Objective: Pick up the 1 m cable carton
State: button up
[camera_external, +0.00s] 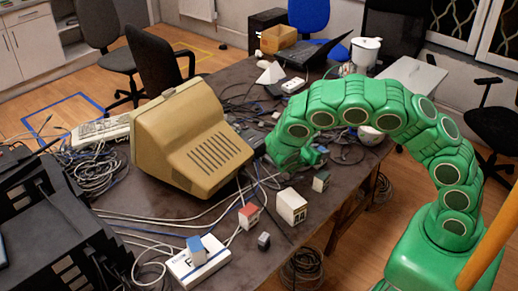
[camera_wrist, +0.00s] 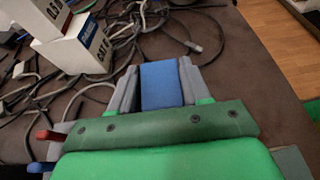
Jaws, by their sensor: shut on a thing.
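My gripper (camera_wrist: 157,86) is shut on a blue-faced block (camera_wrist: 163,84), which sits between its two grey fingers in the wrist view. No label shows on the blue face, so I cannot tell whether it is the 1 m cable carton. In the external view my gripper (camera_external: 312,158) is low over the table, partly hidden by the arm, and the held block cannot be made out.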

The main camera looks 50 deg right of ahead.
jog(key=shift+r, duration=0.15)
jog(key=shift+r, duration=0.2)
jog(key=r, duration=0.3)
jog(key=shift+s, duration=0.2)
jog(key=s+a+r, duration=0.2)
jog(key=s+r, duration=0.7)
jog(key=s, duration=0.4)
jog(key=shift+s+a+r, duration=0.15)
jog(key=shift+a, duration=0.15)
